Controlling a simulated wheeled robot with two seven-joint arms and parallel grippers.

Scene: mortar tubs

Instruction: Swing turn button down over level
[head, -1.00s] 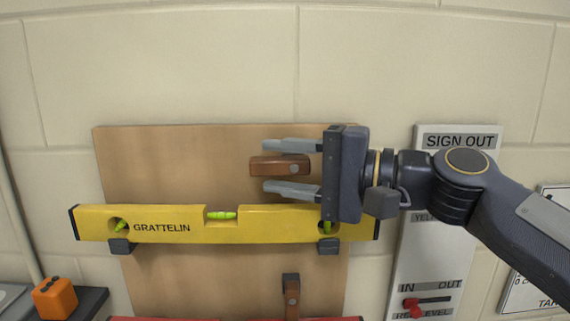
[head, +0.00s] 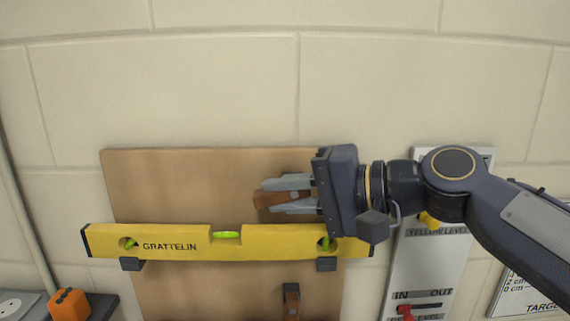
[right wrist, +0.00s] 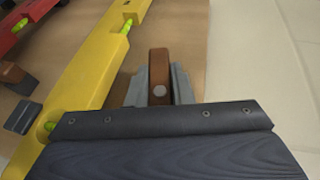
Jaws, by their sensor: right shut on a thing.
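The brown wooden turn button (head: 264,199) lies roughly level on the board, above the yellow level (head: 205,241). It also shows in the right wrist view (right wrist: 159,70), with a round pivot screw. My right gripper (head: 290,194) is shut on the turn button, one finger above it and one below. In the right wrist view the fingers (right wrist: 158,90) lie along both sides of it. The yellow level, marked GRATTELIN, rests on two dark brackets (head: 326,264). Its right part is partly covered by my gripper. My left gripper is not in view.
A second turn button (head: 291,300) hangs upright lower on the wooden board (head: 170,185). An orange block (head: 69,304) stands at lower left. A red level (right wrist: 35,22) shows in the right wrist view.

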